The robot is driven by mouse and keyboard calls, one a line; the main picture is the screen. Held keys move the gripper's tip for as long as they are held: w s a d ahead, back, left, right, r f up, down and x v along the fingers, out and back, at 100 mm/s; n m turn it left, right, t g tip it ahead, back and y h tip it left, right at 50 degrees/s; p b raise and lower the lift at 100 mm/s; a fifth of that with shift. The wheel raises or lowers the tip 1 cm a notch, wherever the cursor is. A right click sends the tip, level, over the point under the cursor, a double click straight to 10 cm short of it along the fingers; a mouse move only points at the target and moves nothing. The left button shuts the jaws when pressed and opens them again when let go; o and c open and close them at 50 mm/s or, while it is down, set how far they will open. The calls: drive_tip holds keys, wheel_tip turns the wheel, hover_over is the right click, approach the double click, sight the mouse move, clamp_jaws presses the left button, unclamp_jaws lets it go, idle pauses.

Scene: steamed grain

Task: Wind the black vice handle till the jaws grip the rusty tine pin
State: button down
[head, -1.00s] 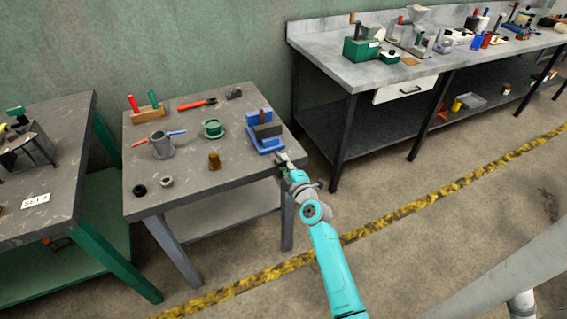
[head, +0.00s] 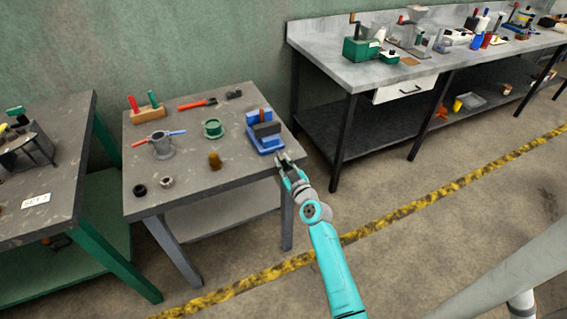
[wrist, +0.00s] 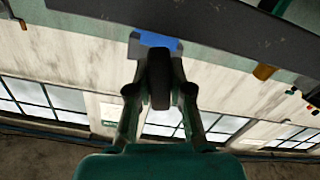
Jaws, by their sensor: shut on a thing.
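The blue vice (head: 256,140) stands at the right front corner of the small grey table, with a dark block (head: 267,129) on top. A thin upright piece (head: 262,115) rises from it; it is too small to tell whether this is the rusty tine pin. My gripper (head: 284,160) is at the vice's front, just off the table edge. In the wrist view, my gripper (wrist: 159,92) is shut on the black vice handle (wrist: 159,78), which lies between both fingers. A blue part of the vice (wrist: 156,40) shows behind it. The jaw gap is not clear.
On the small table (head: 190,187) are a brown knob-like piece (head: 214,161), a green spool (head: 213,129), a grey pot (head: 162,147), two small rings and red-handled tools. A long bench (head: 350,75) stands right. Open floor lies in front.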

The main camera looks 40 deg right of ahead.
drive_tip(key=m, duration=0.5)
drive_tip(key=shift+f+m, duration=0.1)
drive_tip(key=shift+m, duration=0.3)
drive_tip(key=m, duration=1)
drive_tip(key=shift+m, duration=0.4)
drive_tip(key=m, duration=0.9)
drive_tip(key=shift+m, duration=0.4)
drive_tip(key=m, duration=0.5)
drive_tip(key=shift+m, duration=0.3)
drive_tip(key=m, duration=0.5)
drive_tip(key=shift+m, duration=2.7)
